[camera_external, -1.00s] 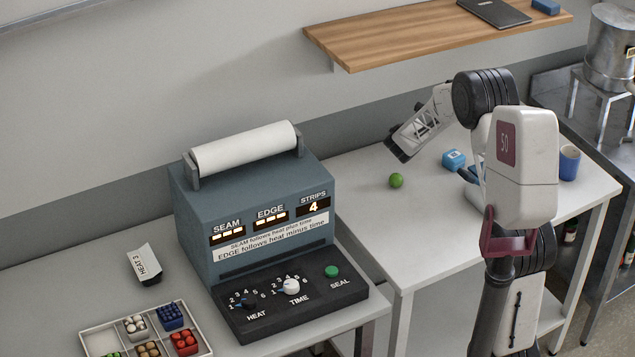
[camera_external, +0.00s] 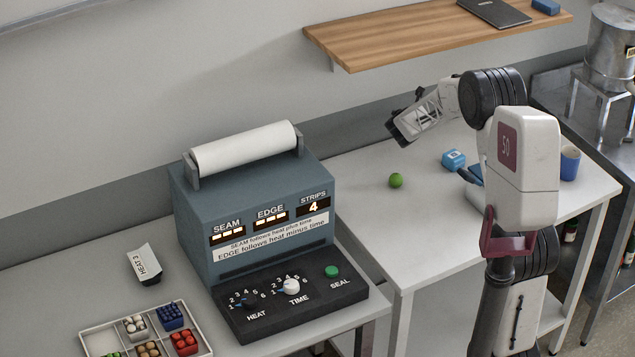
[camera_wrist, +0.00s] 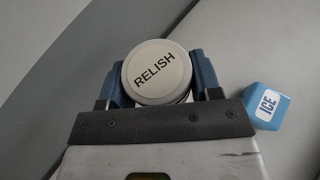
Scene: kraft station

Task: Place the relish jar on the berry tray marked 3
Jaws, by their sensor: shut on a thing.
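The relish jar (camera_wrist: 157,73) shows in the wrist view with its round, pale lid marked RELISH facing the camera. My gripper (camera_wrist: 160,80) is shut on it, with one blue finger on each side. In the external view my arm hides the jar and most of my gripper; only a bit of blue finger (camera_external: 473,175) shows at the arm's left edge, over the right table. A pale tray (camera_external: 97,340) at the lower left holds several small punnets of coloured berries. It is partly cut off by the frame, and I see no number 3 on it.
A green ball (camera_external: 396,180) and a blue cup (camera_external: 570,163) stand on the right table. The sealing machine (camera_external: 250,215) stands between that table and the tray. A HEAT 3 card (camera_external: 145,264) stands behind the tray.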

